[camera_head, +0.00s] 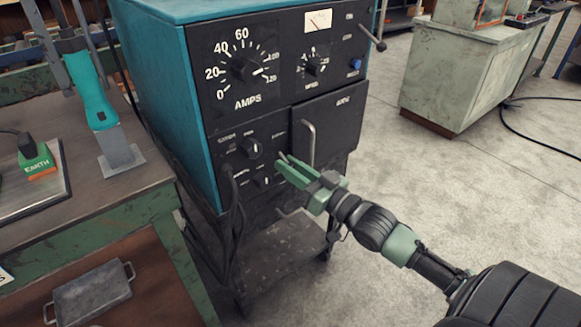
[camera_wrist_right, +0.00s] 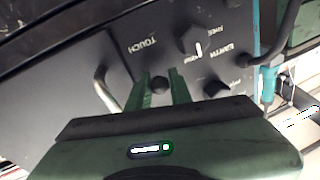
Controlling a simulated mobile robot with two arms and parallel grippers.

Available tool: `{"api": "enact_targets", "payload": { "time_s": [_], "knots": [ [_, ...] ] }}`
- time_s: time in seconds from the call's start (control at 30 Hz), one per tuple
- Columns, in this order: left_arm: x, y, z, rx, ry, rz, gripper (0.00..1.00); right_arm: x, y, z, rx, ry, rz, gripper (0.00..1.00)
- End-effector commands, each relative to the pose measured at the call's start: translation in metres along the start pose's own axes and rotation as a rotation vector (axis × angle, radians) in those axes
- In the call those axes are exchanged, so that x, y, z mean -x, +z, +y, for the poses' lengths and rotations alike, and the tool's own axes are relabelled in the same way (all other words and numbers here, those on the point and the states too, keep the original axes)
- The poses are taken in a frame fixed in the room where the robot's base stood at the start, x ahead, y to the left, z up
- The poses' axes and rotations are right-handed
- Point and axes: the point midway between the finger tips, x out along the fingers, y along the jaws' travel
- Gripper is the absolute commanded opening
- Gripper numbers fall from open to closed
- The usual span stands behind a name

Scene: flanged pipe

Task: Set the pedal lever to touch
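The teal welding machine (camera_head: 165,75) has a black lower panel with small knobs and the printed words TOUCH, FREE and EARTH, which read upside down in the right wrist view. In the head view the gripper hides this spot. My left gripper is not in view.
A curved door handle (camera_head: 308,145) stands out just right of my right gripper. Black cables (camera_head: 236,215) hang at the panel's lower left. A green workbench (camera_head: 130,200) stands left, with a teal-handled tool (camera_head: 92,92) on it.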

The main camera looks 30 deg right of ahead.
Motion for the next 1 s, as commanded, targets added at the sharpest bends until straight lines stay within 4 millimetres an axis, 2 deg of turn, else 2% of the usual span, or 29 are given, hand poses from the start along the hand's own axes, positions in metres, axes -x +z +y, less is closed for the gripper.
{"api": "enact_targets", "payload": {
  "time_s": [0.43,0.57,0.67,0.8,1.0],
  "knots": [
    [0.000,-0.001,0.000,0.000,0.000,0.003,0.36,0.006,0.001,0.000,0.000,0.001,-0.002,0.29],
    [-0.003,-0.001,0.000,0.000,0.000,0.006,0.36,0.022,0.001,0.000,0.000,0.002,-0.006,0.29],
    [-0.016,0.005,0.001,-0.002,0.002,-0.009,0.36,0.039,0.001,0.000,0.000,0.002,-0.006,0.29],
    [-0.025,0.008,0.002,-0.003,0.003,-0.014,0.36,0.059,0.000,0.000,0.000,0.001,-0.004,0.29],
    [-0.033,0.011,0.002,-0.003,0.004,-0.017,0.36,0.076,0.000,0.000,0.000,0.000,0.000,0.29]
  ]
}}
